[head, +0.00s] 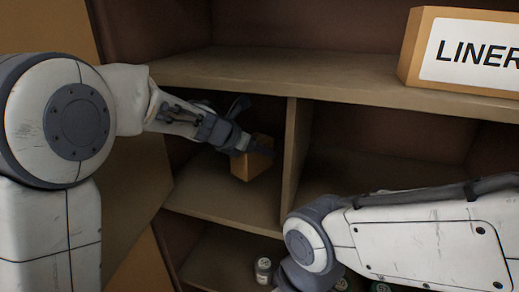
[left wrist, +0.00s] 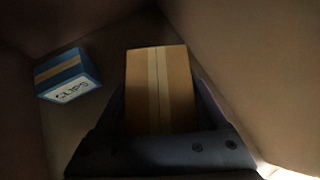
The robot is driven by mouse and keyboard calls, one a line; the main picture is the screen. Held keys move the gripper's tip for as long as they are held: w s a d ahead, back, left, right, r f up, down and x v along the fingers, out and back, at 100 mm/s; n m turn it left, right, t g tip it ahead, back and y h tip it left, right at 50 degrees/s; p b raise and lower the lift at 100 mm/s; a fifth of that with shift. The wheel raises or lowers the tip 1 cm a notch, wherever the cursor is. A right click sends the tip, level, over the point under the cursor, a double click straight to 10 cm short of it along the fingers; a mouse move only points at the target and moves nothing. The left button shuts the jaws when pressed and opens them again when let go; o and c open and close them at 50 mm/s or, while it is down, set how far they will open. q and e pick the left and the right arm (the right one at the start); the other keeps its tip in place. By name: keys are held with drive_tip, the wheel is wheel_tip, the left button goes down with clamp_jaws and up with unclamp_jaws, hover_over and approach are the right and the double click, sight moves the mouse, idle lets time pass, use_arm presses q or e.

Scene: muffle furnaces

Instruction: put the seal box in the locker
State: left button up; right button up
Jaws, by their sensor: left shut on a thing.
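A tan cardboard box with a paler tape strip (head: 252,160) is held by my left gripper (head: 238,142) inside the middle-left compartment of the wooden locker (head: 290,165). No label shows on the box, so I cannot read whether it is the seal box. In the left wrist view the box (left wrist: 160,82) sits between the fingers, its taped face toward the camera. I cannot tell whether it touches the compartment floor. My right arm comes in at the lower right; its gripper is out of view.
A blue box with a white label reading like "CLIPS" (left wrist: 68,76) stands in the compartment, left of the held box. A LINER box (head: 412,48) stands on the shelf above. A small jar (head: 263,270) stands on the lower shelf. The compartment right of the divider looks empty.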

sight(260, 157)
use_arm(q)
drive_tip(key=shift+w+d+r, duration=0.1)
drive_tip(key=shift+w+d, duration=0.1)
drive_tip(key=shift+w, duration=0.45)
drive_tip(key=shift+f+b, duration=0.45)
drive_tip(key=shift+f, duration=1.35)
drive_tip(key=shift+f, duration=0.1)
drive_tip(key=shift+f, duration=0.15)
drive_tip(key=o, duration=1.5)
